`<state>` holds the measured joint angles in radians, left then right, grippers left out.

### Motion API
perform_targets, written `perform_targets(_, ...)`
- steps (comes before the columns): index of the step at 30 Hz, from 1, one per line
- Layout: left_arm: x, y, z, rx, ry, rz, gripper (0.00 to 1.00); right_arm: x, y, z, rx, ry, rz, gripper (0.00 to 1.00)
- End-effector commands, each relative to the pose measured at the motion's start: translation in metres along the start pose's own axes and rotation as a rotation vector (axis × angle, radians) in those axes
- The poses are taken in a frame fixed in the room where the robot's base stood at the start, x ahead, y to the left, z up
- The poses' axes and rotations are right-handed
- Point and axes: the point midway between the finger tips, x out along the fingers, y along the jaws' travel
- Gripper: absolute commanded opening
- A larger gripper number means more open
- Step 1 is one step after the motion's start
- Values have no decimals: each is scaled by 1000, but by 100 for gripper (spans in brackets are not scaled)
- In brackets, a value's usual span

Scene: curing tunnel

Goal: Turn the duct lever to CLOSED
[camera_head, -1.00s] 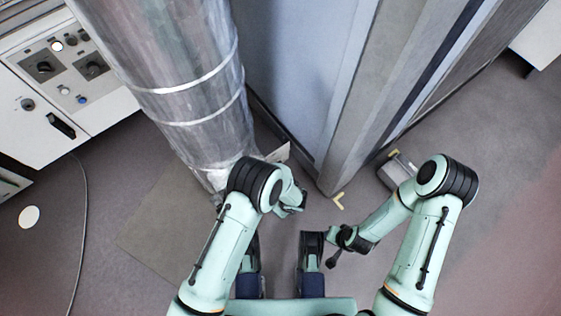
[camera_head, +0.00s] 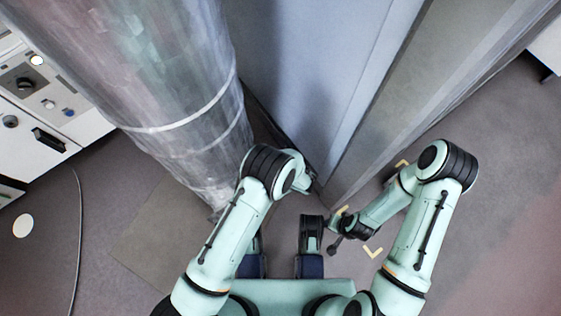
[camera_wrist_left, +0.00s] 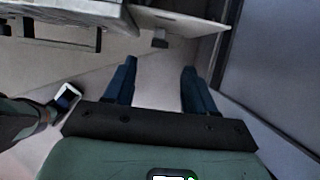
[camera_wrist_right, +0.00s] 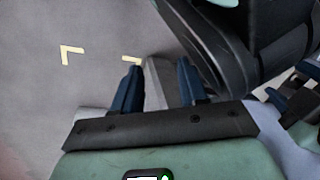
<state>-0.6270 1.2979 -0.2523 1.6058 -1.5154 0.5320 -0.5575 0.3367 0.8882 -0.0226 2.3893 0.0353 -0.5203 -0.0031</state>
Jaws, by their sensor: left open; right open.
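The silver metal duct (camera_head: 170,95) fills the upper left of the head view. I cannot make out a lever or a CLOSED mark there. In the left wrist view, a pale flat plate (camera_wrist_left: 185,22) with a small dark block (camera_wrist_left: 160,43) under it lies ahead of my left gripper. I cannot tell if either belongs to the lever. My left gripper (camera_wrist_left: 158,78) is open and empty, apart from the plate. My right gripper (camera_wrist_right: 158,78) is open. A light grey shape shows between its fingers, seemingly beyond them.
A tall grey-blue cabinet (camera_head: 320,80) stands right of the duct, close ahead of my arms. A white control panel (camera_head: 45,110) with knobs is at the far left. Yellow corner marks (camera_head: 373,252) and a cable (camera_head: 78,235) lie on the floor. Floor is clear at the right.

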Motion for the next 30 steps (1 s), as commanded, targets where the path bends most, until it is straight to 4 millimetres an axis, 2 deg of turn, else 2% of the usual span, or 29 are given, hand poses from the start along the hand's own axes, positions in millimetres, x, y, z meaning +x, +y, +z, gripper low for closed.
perform_targets(1, 15, 1, -1, -2, 1, 4, 55, 8, 6, 6, 7, -21, 10, 43)
perform_targets(3, 31, 1, -1, 0, 0, 4, 55, 14, 13, 15, 15, -52, 23, 43)
perform_targets(12, 87, 1, 0, -1, 0, 2, 55, 31, 39, 50, 51, -173, 76, 43)
perform_targets(18, 104, 1, 0, 0, 0, 1, 55, 34, 47, 61, 63, -211, 92, 43)
perform_targets(28, 106, 0, 0, 0, 0, 1, 55, 34, 48, 63, 65, -219, 95, 43)
perform_targets(30, 106, 0, 0, 0, -1, 1, 33, 34, 48, 63, 65, -218, 95, 43)
